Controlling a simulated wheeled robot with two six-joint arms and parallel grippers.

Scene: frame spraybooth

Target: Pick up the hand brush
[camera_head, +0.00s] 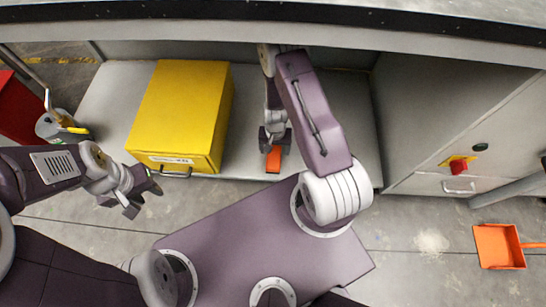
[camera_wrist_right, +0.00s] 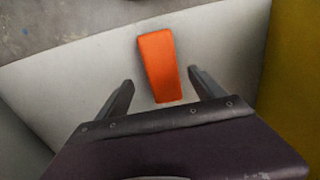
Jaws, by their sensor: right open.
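The hand brush shows as an orange, tapering block-like piece (camera_head: 273,160) on the pale lower shelf, near its front edge. It also shows in the right wrist view (camera_wrist_right: 158,66); no bristles are visible. My right gripper (camera_head: 275,141) is above the shelf at the brush's far end in the head view. In the right wrist view its two fingers (camera_wrist_right: 161,76) are spread apart, one on each side of the brush, with clear gaps and nothing held. My left gripper (camera_head: 144,199) is open and empty over the floor, in front of the yellow box.
The yellow box (camera_head: 183,110) stands on the shelf (camera_head: 335,120) left of the brush. A grey cabinet (camera_head: 455,120) closes the right side. A grey bucket (camera_head: 52,128) with tools stands far left. An orange dustpan (camera_head: 498,246) lies on the floor beside a pale dust patch (camera_head: 432,242).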

